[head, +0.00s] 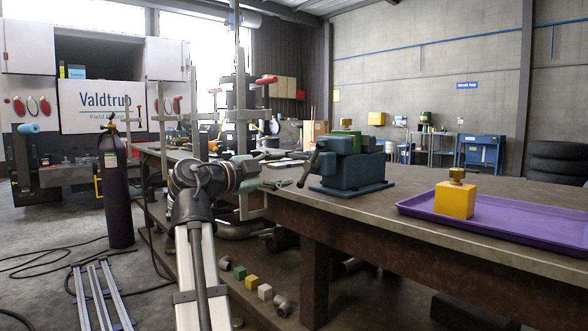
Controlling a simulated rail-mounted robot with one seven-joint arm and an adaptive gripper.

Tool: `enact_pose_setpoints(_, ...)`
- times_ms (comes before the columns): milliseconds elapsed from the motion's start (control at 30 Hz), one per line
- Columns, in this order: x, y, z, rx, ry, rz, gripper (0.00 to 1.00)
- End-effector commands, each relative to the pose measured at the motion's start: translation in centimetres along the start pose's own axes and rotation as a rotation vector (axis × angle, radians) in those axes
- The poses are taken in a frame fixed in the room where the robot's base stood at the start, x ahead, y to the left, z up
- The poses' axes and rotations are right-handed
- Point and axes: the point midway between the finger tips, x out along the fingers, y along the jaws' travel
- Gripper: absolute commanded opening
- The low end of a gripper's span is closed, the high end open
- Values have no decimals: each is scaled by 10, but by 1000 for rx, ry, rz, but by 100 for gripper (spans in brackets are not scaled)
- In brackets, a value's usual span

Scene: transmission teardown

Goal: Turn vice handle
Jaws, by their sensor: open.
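The blue vice (352,170) is mounted on the workbench (420,205), right of the picture's middle. Its dark handle (308,169) is a bar slanting down to the left at the vice's left side. A green piece (349,138) shows at the top of the vice; how it is held is not clear. My gripper (286,170) is just left of the handle, with its fingers apart and pointing right towards it. I see no contact with the handle, but the small gap is hard to judge.
A purple tray (530,222) lies on the bench at right, with a yellow block with a brass fitting (456,195) in it. Upright metal posts (243,90) stand behind my arm. Coloured blocks (252,282) lie below the bench. A dark gas cylinder (116,190) stands at left.

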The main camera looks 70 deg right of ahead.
Motion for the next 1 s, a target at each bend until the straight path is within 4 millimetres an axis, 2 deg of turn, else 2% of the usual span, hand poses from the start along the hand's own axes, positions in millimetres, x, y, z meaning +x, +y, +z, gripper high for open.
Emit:
enact_pose_setpoints(100,-16,0,0,0,-1,-1,57)
enact_pose_setpoints(300,-27,0,0,0,1,-1,57)
enact_pose_setpoints(767,-28,0,0,-3,1,0,57)
enact_pose_setpoints(1000,-28,5,-2,-156,9,26,57)
